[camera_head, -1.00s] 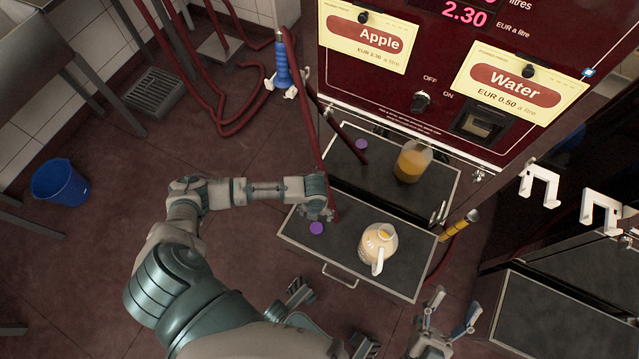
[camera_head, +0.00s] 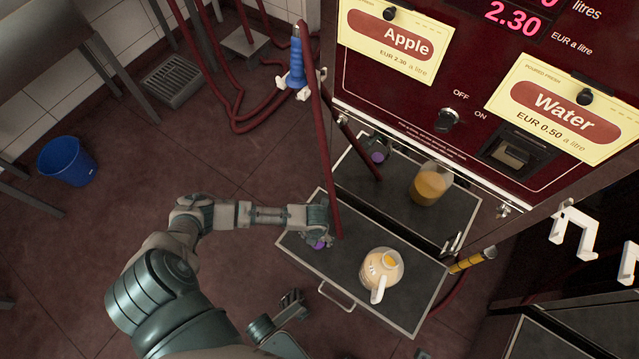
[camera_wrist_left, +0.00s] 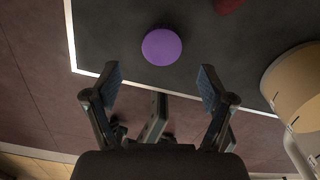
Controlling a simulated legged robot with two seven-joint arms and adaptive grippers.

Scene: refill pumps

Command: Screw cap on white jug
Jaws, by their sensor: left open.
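The white jug (camera_head: 372,276) stands upright on the dark pull-out tray (camera_head: 415,312), its open mouth showing orange-yellow content. In the left wrist view part of the jug (camera_wrist_left: 292,85) shows at the right edge. The purple cap (camera_head: 320,244) lies on the tray left of the jug; in the left wrist view the cap (camera_wrist_left: 161,47) lies flat just beyond the fingertips. My left gripper (camera_head: 318,232) is open above the cap, its two fingers (camera_wrist_left: 160,88) apart with nothing between them.
The dark red dispenser (camera_head: 400,105) rises behind the tray; its lower panel appears to mirror the jug and cap. A red hose (camera_head: 325,150) hangs beside my left gripper. A yellow-black nozzle (camera_head: 472,261) is right of the tray. A blue bucket (camera_head: 67,161) stands far left.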

